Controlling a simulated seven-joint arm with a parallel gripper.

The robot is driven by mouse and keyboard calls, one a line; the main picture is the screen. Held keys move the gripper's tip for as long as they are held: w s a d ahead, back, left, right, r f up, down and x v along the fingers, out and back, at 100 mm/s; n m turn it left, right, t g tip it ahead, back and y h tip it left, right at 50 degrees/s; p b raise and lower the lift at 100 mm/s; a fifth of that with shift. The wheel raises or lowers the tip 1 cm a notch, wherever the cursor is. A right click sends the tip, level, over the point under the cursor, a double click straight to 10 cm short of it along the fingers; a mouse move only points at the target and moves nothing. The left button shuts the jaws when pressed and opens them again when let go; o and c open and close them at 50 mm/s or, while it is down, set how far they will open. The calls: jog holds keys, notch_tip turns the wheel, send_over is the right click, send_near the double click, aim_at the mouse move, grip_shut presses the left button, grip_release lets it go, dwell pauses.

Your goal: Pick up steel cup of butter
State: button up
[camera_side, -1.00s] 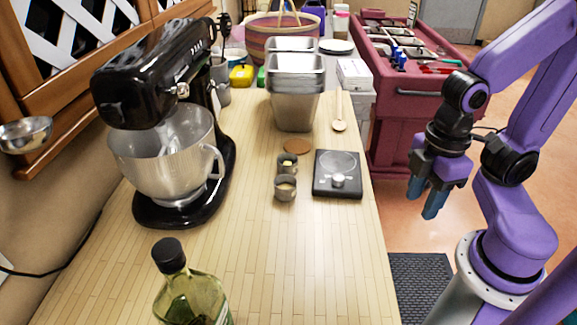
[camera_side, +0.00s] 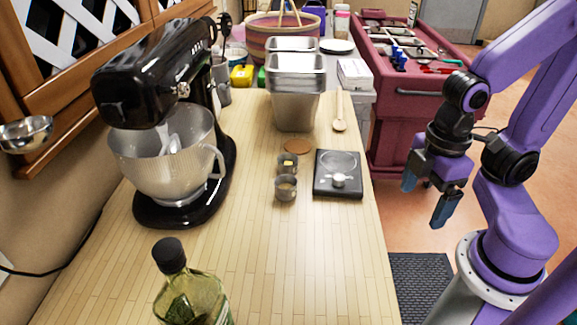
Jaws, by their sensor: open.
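Two small steel cups stand on the wooden counter, left of the scale. The farther cup (camera_side: 287,168) holds something pale yellow that looks like butter. The nearer cup (camera_side: 286,193) holds something pale brownish. My gripper (camera_side: 425,203) hangs to the right of the counter, over the floor, with its two blue fingers apart and nothing between them. It is well clear of both cups.
A dark scale (camera_side: 338,175) sits right of the cups, with a brown disc (camera_side: 297,146) behind them. Steel containers (camera_side: 296,106) stand farther back. A black mixer (camera_side: 150,80) with its bowl (camera_side: 170,160) stands left. A green bottle (camera_side: 195,300) is in front.

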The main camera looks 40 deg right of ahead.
jog(key=shift+w, duration=0.1)
jog(key=w+a+m+t+h, duration=0.2)
jog(key=w+a+m+h, duration=0.45)
jog(key=w+m, duration=0.55)
jog(key=m+t+h, duration=0.4)
jog(key=m+t, duration=0.1)
jog(key=m, duration=0.7)
send_near(290, 158)
jog(key=x, duration=0.5)
jog(key=shift+w+d, duration=0.2)
jog(key=c, duration=1.2)
